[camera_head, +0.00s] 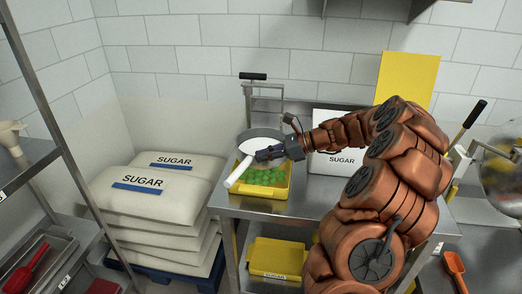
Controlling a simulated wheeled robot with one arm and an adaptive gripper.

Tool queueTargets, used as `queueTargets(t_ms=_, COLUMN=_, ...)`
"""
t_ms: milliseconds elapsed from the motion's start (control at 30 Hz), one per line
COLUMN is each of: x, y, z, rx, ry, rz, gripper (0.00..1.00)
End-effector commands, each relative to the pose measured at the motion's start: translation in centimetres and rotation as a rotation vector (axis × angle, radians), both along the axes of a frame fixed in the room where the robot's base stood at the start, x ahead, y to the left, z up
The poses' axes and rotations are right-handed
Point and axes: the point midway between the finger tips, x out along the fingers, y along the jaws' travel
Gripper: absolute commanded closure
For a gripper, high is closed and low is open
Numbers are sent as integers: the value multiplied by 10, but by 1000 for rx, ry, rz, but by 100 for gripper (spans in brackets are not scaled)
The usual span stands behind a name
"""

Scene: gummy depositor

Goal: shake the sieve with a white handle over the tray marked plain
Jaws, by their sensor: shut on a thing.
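The sieve (262,133) has a round grey rim with a pale inside, and its thick white handle (238,174) points down and to the left. My gripper (262,154) reaches in from the right and is shut on the sieve near the handle; the exact grip is partly hidden by the fingers. The sieve is above the back part of a yellow tray (288,187) on the steel table. Green gummies (263,176) lie in that tray. I cannot read a mark on this tray.
Stacked sugar sacks (143,183) stand left of the steel table (230,203). Another yellow tray (277,256) is on the lower shelf. A black-handled press (252,77) stands behind the sieve.

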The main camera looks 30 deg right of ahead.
Motion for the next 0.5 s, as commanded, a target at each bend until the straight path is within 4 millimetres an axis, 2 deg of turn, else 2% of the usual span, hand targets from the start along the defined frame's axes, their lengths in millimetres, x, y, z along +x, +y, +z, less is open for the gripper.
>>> queueTargets(t_ms=267, x=1, y=-3, z=1, rx=-1, ry=-1, rz=-1, gripper=100)
queueTargets(t_ms=500, x=7, y=-23, z=3, rx=1, ry=1, rz=1, gripper=100)
